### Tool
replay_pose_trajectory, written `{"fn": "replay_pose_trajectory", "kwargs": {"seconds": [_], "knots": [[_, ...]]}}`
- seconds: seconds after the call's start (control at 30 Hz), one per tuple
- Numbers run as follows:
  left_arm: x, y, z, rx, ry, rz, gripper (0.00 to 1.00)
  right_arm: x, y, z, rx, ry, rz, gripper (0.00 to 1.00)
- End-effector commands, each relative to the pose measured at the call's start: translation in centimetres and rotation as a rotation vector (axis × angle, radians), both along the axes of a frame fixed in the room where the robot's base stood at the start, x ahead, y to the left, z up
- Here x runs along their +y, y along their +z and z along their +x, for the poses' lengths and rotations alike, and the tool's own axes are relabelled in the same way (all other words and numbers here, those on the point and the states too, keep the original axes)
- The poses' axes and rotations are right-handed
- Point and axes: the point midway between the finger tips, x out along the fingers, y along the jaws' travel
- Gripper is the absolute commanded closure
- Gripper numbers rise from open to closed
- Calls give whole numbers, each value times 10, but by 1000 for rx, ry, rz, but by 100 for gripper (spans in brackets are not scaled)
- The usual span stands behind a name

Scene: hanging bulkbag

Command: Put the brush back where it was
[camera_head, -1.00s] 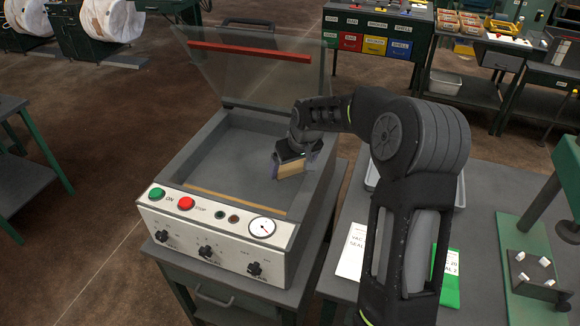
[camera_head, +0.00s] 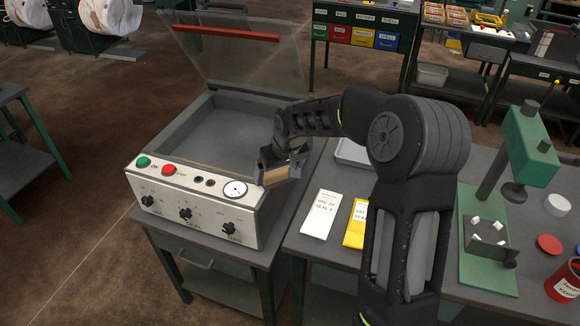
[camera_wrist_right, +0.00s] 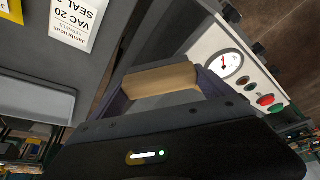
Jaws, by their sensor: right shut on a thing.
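My right gripper (camera_head: 275,172) is shut on the brush (camera_head: 276,177), whose pale wooden part shows between the fingers. The right wrist view also shows this wooden block (camera_wrist_right: 160,80) held crosswise between the two fingers; its bristles cannot be made out. In the head view the gripper is at the front right corner of the open vacuum sealer (camera_head: 190,212), near its round gauge (camera_head: 235,190). I cannot tell the exact gap to the sealer's edge. My left gripper is not in view.
The sealer's clear lid (camera_head: 235,60) stands raised. On the grey table to the right are a white card (camera_head: 320,213), a yellow card (camera_head: 355,230), a pale tray (camera_head: 352,153), a green press (camera_head: 525,150) and a red can (camera_head: 563,283). My arm hides part of this table.

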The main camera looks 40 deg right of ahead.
Motion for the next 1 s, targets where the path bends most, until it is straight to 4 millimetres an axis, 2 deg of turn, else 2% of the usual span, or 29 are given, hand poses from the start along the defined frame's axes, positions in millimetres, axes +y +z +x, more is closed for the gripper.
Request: {"fn": "replay_pose_trajectory", "kwargs": {"seconds": [0.27,0.4,0.6,0.67,0.77,1.0], "knots": [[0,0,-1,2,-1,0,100,74,3,-11,2,54,0,47],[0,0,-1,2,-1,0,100,121,4,-24,0,87,0,47],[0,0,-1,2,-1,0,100,169,4,-44,-8,127,-3,47],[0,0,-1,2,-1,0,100,178,4,-49,-11,135,-5,47],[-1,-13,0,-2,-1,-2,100,176,-10,-48,-10,130,-4,47],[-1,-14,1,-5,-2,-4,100,176,-12,-48,-10,130,-4,47]]}}
